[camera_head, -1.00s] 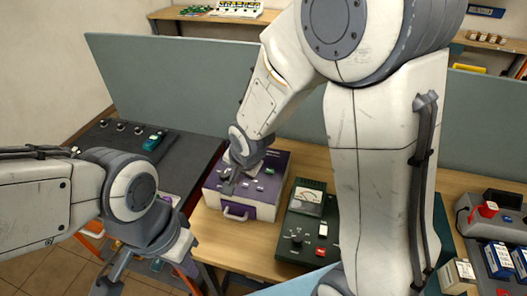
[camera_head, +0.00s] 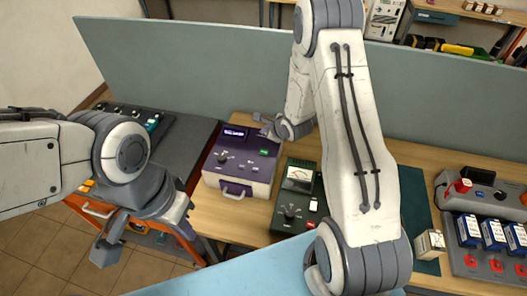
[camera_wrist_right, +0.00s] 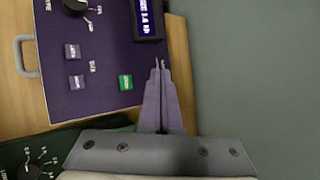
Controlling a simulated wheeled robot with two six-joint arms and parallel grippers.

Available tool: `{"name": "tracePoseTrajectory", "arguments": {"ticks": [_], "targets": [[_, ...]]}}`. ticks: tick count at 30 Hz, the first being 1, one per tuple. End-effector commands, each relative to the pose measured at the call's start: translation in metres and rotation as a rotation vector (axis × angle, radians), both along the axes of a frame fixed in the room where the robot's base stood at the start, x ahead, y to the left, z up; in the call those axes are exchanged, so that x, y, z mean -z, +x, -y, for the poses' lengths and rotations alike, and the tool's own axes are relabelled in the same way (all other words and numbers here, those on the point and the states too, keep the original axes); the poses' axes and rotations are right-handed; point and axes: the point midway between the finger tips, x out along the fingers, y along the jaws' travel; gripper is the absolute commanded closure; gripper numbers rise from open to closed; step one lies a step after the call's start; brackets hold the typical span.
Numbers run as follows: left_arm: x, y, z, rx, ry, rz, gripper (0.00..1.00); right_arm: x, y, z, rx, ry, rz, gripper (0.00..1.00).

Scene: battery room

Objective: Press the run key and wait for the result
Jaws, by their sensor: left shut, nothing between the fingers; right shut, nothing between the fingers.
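The purple tester box (camera_head: 240,170) stands on the wooden bench, with a handle on its front. Its top panel has a lit display (camera_head: 234,132), a knob (camera_head: 222,157) and several small keys. A green key (camera_head: 264,153) sits near its right edge; its label is unreadable. In the right wrist view, the green key (camera_wrist_right: 125,82) is clear of my fingers and the display (camera_wrist_right: 148,18) shows lit characters, only partly readable. My right gripper (camera_wrist_right: 159,65) is shut and empty, beside the display end of the box. My left gripper (camera_head: 104,250) is shut and empty, low at the left.
A dark green meter (camera_head: 298,178) stands right of the purple box. A grey charger (camera_head: 485,195) with blue-and-white batteries (camera_head: 493,235) is at the far right. A grey partition (camera_head: 200,70) runs behind the bench. A dark mat (camera_head: 418,215) lies right of my right arm.

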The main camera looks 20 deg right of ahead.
Motion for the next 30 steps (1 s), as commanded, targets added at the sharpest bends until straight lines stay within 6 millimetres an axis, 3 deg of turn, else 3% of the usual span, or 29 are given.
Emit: {"name": "tracePoseTrajectory", "arguments": {"ticks": [8, 18, 24, 30], "targets": [[0.02, 0.0, 0.0, 0.001, 0.0, 0.0, 1.0, 0.021, 0.0, 0.0, -0.001, -0.001, -0.001, 1.0], [0.067, 0.0, 0.0, 0.004, 0.0, 0.0, 1.0, 0.07, -0.001, 0.0, 0.0, -0.002, -0.001, 1.0], [0.076, 0.0, 0.0, 0.001, 0.0, 0.0, 1.0, 0.086, 0.0, 0.0, -0.001, -0.002, 0.0, 1.0], [0.077, 0.0, 0.0, 0.0, 0.0, 0.0, 1.0, 0.088, 0.0, 0.0, -0.001, -0.002, 0.0, 1.0]]}}
